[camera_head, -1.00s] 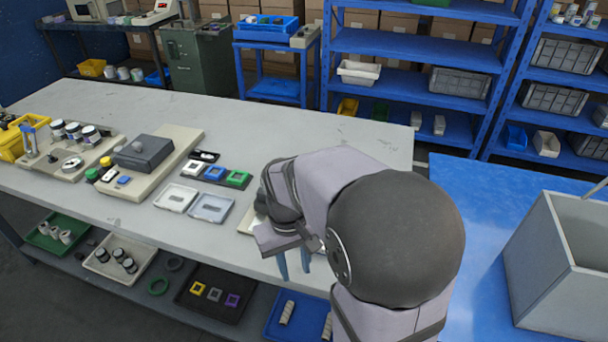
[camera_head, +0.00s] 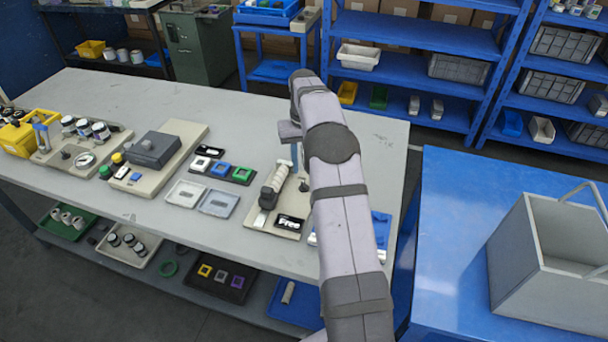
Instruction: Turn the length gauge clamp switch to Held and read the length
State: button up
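The length gauge is a beige plate (camera_head: 256,218) near the bench's front right, bearing a roll-like cylinder (camera_head: 275,183) with pale and dark parts. A black label (camera_head: 290,222) on its front corner reads "Free". A small dark knob (camera_head: 304,186) stands at its right side, partly beside my arm; I cannot tell whether it is the clamp switch. My gripper (camera_head: 294,154) points down behind the far end of the roll. Only a bit of blue finger shows, so its opening is unclear. My arm hides the gauge's right side. No length reading is legible.
Two shallow trays (camera_head: 217,203) and a black strip of coloured blocks (camera_head: 219,171) lie left of the gauge. A grey box device (camera_head: 153,149) stands farther left. A blue tray (camera_head: 381,229) lies right of my arm. The bench's back is clear.

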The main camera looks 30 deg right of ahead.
jog(key=shift+w+d+f, duration=0.1)
jog(key=shift+f, duration=0.05)
jog(key=shift+f+p, duration=0.95)
jog(key=shift+f, duration=2.6)
grip_shut()
